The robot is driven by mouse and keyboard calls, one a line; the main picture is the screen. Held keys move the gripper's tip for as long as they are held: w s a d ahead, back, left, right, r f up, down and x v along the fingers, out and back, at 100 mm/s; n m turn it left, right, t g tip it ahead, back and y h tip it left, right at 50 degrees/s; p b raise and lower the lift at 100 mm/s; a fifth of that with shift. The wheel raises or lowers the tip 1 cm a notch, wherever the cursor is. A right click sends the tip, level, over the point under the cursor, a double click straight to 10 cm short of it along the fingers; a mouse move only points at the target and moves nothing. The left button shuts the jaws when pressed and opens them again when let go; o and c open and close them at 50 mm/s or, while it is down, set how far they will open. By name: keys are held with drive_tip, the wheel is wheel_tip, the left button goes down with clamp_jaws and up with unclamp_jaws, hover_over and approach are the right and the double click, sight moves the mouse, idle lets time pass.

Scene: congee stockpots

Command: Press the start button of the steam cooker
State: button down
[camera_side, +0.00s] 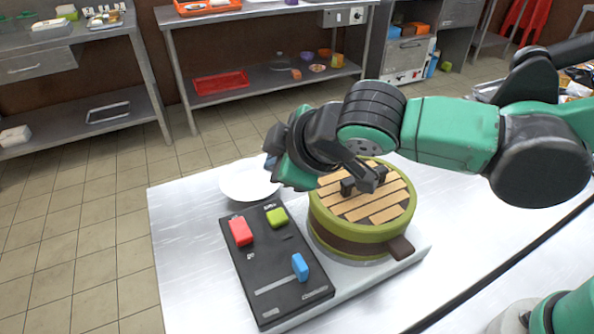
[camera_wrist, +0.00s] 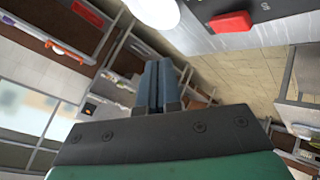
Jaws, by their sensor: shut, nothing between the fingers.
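The steam cooker has a black control panel (camera_side: 275,272) beside a round green-and-brown pot (camera_side: 345,232) with a slatted wooden lid (camera_side: 365,205). The panel carries a red button (camera_side: 240,231), a green button (camera_side: 277,216) and a blue slider knob (camera_side: 300,267); its labels are too small to read. In the wrist view the red button (camera_wrist: 231,21) shows at the top right. My gripper (camera_side: 270,160) is above the cooker's far side, apart from the buttons. Its bluish fingers (camera_wrist: 158,68) are shut together and empty in the wrist view. My wrist hides part of the lid.
A white plate (camera_side: 249,181) lies behind the panel, below my gripper. The light metal table (camera_side: 180,240) is clear to the left of the panel. A black cable (camera_side: 500,270) crosses the right side. Metal shelves (camera_side: 265,85) stand across the floor behind.

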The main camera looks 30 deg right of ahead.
sight(274, 209)
drive_tip(key=shift+f, duration=3.6)
drive_tip(key=shift+f, duration=0.1)
drive_tip(key=shift+f, duration=0.3)
drive_tip(key=shift+d+f, duration=0.1)
drive_tip(key=shift+f, duration=0.35)
drive_tip(key=shift+r, duration=0.95)
drive_tip(key=shift+r, duration=2.5)
